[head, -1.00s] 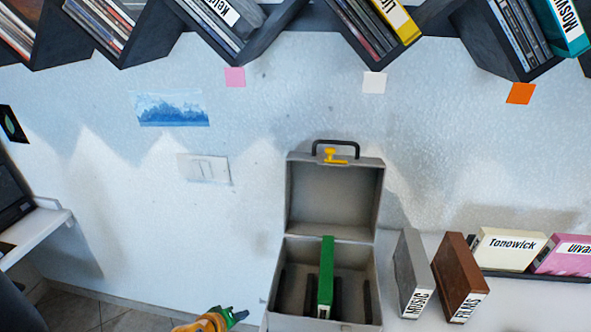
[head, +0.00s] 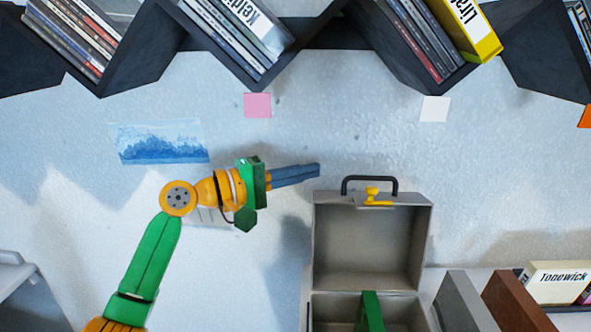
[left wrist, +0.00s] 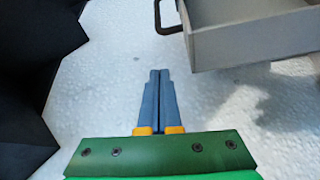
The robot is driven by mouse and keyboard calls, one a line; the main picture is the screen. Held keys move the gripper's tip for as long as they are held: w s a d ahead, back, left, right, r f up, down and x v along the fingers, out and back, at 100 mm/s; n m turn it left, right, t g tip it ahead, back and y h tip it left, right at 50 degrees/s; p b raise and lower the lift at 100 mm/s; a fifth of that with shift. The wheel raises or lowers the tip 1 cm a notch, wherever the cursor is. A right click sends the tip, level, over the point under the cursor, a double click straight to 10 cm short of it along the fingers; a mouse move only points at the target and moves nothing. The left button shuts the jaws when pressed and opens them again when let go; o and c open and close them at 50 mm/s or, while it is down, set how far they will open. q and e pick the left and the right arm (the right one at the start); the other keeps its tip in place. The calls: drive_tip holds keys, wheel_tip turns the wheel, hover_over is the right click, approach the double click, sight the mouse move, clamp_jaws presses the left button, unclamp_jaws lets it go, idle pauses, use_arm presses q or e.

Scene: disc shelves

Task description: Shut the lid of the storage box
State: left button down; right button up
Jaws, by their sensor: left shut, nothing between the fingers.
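The grey storage box (head: 308,312) stands at the lower middle of the head view. Its lid (head: 368,240) stands open and upright at the back, with a black handle (head: 369,181) and a yellow latch (head: 374,195) on its top edge. A green case (head: 370,312) stands inside the box. My left gripper (head: 318,170) is shut and empty, just left of the lid's top edge and apart from it. In the left wrist view the shut fingers (left wrist: 160,72) point at the wall, with the lid (left wrist: 250,38) and its handle (left wrist: 160,18) at upper right. My right gripper is not in view.
Dark zigzag shelves (head: 140,55) with discs run along the top of the head view. A grey case (head: 462,302), a brown case (head: 518,302) and a cream Tonewick case (head: 558,283) stand right of the box.

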sight(334, 192)
use_arm(q)
drive_tip(key=x, duration=0.3)
drive_tip(key=p+x, duration=0.1)
drive_tip(key=x, duration=0.1)
drive_tip(key=shift+w+d+p, duration=0.2)
drive_tip(key=shift+w+p, duration=0.1)
drive_tip(key=shift+w, duration=0.2)
drive_tip(key=s+p, duration=0.1)
drive_tip(key=s, duration=0.1)
drive_tip(key=s+p, duration=0.1)
drive_tip(key=s, duration=0.1)
drive_tip(key=shift+d, duration=0.25)
